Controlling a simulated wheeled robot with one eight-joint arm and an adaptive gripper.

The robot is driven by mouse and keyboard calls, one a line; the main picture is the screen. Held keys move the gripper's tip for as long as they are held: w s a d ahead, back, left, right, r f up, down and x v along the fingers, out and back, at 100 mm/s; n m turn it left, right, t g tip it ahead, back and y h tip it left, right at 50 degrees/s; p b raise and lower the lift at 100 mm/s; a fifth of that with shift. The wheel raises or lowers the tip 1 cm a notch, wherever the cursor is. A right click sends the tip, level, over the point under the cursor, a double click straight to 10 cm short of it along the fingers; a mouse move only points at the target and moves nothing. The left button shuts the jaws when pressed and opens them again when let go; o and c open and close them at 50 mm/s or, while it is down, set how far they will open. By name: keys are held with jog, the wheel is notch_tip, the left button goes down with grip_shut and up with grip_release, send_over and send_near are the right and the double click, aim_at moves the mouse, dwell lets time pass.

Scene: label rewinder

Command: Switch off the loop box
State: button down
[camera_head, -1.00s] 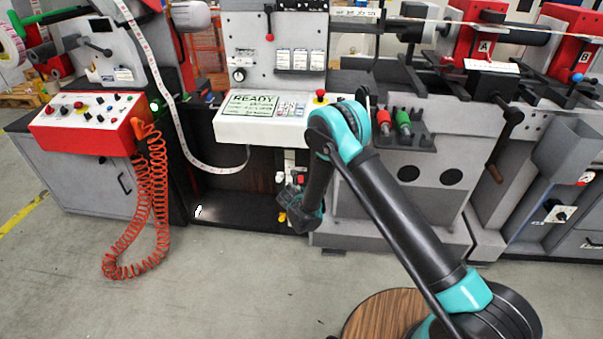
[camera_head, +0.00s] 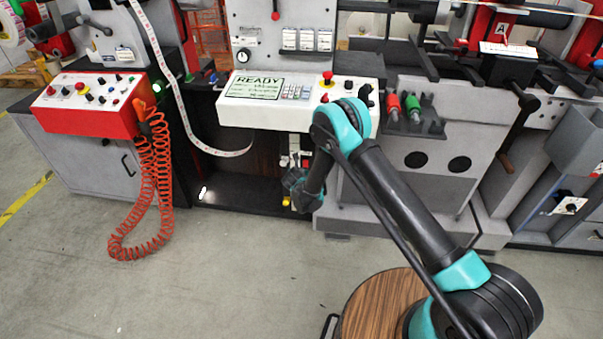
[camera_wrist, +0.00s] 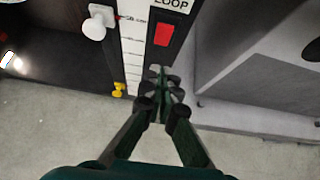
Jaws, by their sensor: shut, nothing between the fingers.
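The loop box (camera_head: 240,188) is the dark open bay below the white READY panel in the head view. In the wrist view, a label reading LOOP (camera_wrist: 171,3) sits above a red rocker switch (camera_wrist: 163,34) on a black plate. Whether the rocker is on or off, I cannot tell. My gripper (camera_wrist: 163,84) is shut and empty, its fingertips below the red switch in the picture and apart from it. In the head view my gripper (camera_head: 298,188) is in front of the box's right side, partly hiding the switch strip.
A white knob (camera_wrist: 95,24) and a yellow knob (camera_wrist: 119,90) stick out left of the switch. A grey machine wall (camera_wrist: 255,60) is at right. The READY panel (camera_head: 309,91) overhangs the bay. A coiled orange cable (camera_head: 155,190) hangs at left.

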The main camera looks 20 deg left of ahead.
jog(key=w+a+f, duration=0.2)
jog(key=w, duration=0.5)
jog(key=shift+w, duration=0.3)
